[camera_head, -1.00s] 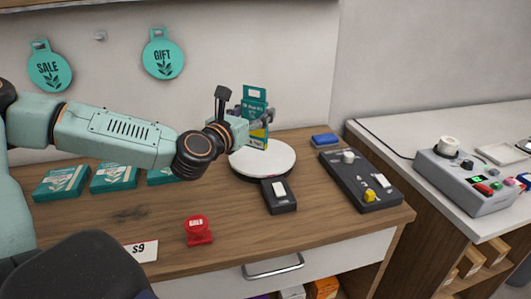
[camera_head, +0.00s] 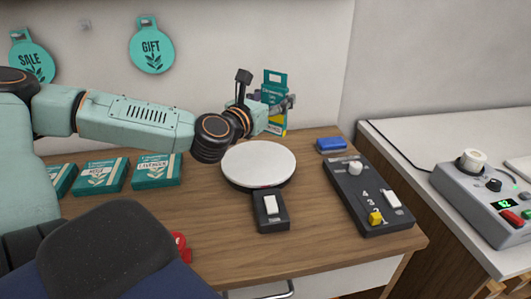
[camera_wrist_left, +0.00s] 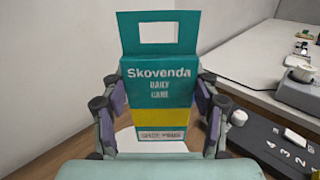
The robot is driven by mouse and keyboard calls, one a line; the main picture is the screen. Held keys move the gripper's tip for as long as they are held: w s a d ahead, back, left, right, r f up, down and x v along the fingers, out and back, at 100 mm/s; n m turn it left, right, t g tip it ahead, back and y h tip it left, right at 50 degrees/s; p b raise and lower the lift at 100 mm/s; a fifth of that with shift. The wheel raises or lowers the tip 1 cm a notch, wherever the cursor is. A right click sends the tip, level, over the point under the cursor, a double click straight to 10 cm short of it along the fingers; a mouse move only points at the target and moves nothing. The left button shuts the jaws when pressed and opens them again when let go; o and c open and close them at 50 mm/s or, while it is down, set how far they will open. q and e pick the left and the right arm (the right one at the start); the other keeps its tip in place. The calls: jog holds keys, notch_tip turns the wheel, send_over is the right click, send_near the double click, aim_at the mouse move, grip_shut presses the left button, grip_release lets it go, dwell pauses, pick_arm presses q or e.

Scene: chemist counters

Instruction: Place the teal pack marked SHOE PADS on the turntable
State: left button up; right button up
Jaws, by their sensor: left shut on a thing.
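The teal pack (camera_head: 275,82) has a hang-tab window and a yellow band. It is held upright in my left gripper (camera_head: 272,110). My right gripper is not in view.
A dark switch box (camera_head: 271,211) adjoins the turntable's front. A black control panel (camera_head: 367,195) and a blue block (camera_head: 331,145) are to the right. Several teal packets (camera_head: 102,176) lie at left. A red object (camera_head: 180,246) is partly hidden. A grey device (camera_head: 485,195) sits on the right counter.

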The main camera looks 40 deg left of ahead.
aim_at(271, 124)
pick_arm(q)
jog(key=f+b, duration=0.2)
jog(key=f, duration=0.1)
jog(key=f+b, duration=0.1)
jog(key=f, duration=0.1)
jog(key=shift+s+a+b, duration=0.3)
jog(key=shift+b, duration=0.05)
jog(key=shift+s+d+f+b, duration=0.1)
jog(key=shift+f+b, duration=0.2)
jog(key=shift+f, duration=0.05)
jog(key=shift+d+f, duration=0.1)
jog(key=shift+f, duration=0.35)
notch_tip(271, 124, down, 4)
jog(key=b, duration=0.2)
jog(key=shift+r+b, duration=0.25)
jog(key=shift+b, duration=0.1)
jog(key=shift+w, duration=0.2)
